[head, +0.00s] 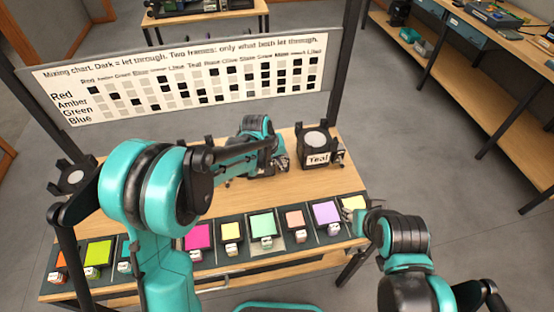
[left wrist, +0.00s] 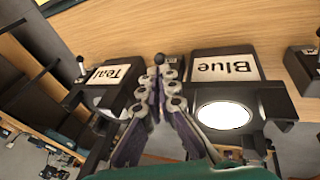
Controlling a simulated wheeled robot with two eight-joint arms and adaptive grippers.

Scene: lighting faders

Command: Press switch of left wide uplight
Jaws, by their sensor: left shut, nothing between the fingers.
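My left gripper (head: 282,163) is over the back of the table, left of the Teal uplight (head: 316,147). In the left wrist view, its fingers (left wrist: 160,78) are shut and empty. A dark round knob (left wrist: 159,58) shows at the fingertips, beside the uplight labelled Blue (left wrist: 222,68), which has a bright white disc; touching or apart I cannot tell. The Teal uplight (left wrist: 112,77) stands on the other side, with a small lever switch (left wrist: 82,66). Another black uplight (head: 73,178) stands at the far left. Which one is the left wide uplight I cannot tell. My right gripper (head: 366,214) is at the table's right front; its fingers are unclear.
A row of coloured tiles on faders, such as the green one (head: 262,224), lines the table's front edge. A mixing chart (head: 190,80) stands behind the table. Another black fixture (left wrist: 304,66) is at the wrist view's right edge. My left arm hides part of the table.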

